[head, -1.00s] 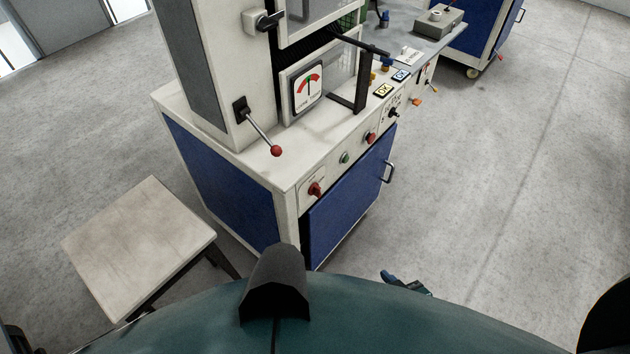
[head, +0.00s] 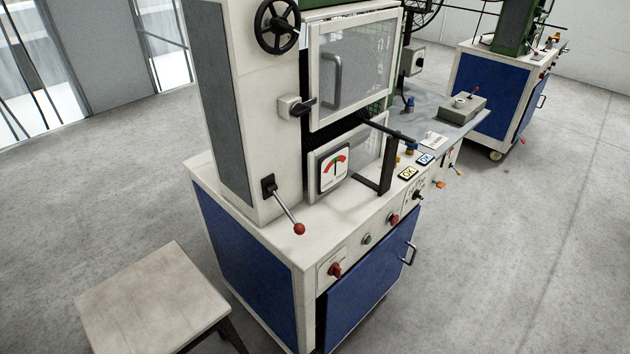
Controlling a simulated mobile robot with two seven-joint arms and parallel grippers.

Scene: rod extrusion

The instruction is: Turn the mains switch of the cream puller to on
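The cream puller (head: 240,130) stands in the middle of the head view, a cream machine on a cabinet with blue panels. A red rotary knob (head: 335,270), which looks like the mains switch, sits at the left end of its front control strip. The label beside the knob is too small to read. To its right on the strip are a green button (head: 367,239), a red button (head: 393,220) and a black knob (head: 418,195). Neither of my grippers is in view.
A lever with a red ball (head: 299,229) sticks out above the worktop. A pale-topped stool (head: 150,300) stands at the front left. The blue cabinet door has a handle (head: 409,254). Another blue cabinet (head: 487,95) stands at the back right. The floor (head: 520,260) to the right is clear.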

